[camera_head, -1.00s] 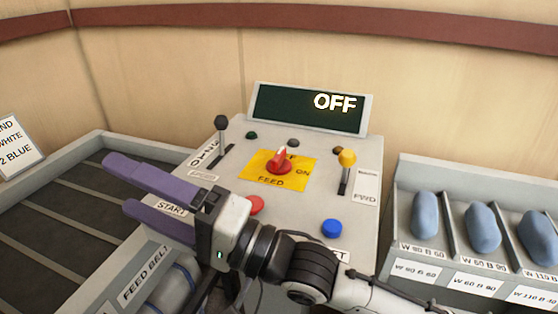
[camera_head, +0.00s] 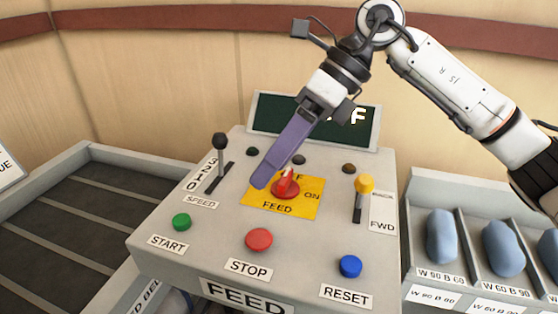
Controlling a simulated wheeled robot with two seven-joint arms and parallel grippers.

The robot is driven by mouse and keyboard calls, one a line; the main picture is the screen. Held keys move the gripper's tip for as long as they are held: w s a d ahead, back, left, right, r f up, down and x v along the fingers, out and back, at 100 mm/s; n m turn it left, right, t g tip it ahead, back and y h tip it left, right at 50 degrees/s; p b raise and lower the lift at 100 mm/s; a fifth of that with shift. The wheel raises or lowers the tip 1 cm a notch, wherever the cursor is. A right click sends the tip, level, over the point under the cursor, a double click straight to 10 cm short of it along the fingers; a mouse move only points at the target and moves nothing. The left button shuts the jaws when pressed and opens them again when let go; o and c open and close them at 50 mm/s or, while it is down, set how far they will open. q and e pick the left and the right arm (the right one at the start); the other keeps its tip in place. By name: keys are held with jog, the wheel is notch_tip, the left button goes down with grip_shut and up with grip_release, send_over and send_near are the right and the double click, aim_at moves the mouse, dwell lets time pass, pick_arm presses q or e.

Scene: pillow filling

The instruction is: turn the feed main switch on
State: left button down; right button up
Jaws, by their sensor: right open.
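The feed main switch is a red rotary knob (camera_head: 286,188) on a yellow plate (camera_head: 262,203) marked FEED, with ON at its right. Its pointer is up, toward the partly hidden OFF mark. The display (camera_head: 262,112) behind is partly covered by my arm; only a final F shows. My right gripper (camera_head: 264,182) reaches down from above, its purple fingers at the knob's upper left. The fingers overlap in this view, and whether they touch the knob is unclear. My left gripper is not in view.
The sloped panel also holds a black speed lever (camera_head: 220,142), a yellow-topped lever (camera_head: 364,184), and green START (camera_head: 181,222), red STOP (camera_head: 259,239) and blue RESET (camera_head: 350,266) buttons. Bins with blue pillows (camera_head: 441,237) stand right; a feed belt (camera_head: 60,215) lies left.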

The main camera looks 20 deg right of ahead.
aim_at(287, 176)
jog(key=w+d+t+h, duration=0.25)
jog(key=w+d, duration=0.25)
jog(key=d, duration=0.3)
pick_arm(q)
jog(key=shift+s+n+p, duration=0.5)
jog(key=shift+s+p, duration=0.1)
jog(key=shift+p, duration=0.2)
pick_arm(e)
jog(key=shift+n+h, duration=0.3)
jog(key=shift+h, duration=0.25)
jog(key=x, duration=0.9)
jog(key=shift+w+a+f, duration=0.15)
jog(key=shift+w+a, duration=0.2)
jog(key=shift+a, duration=0.05)
jog(key=c, duration=1)
jog(key=shift+c, duration=0.2)
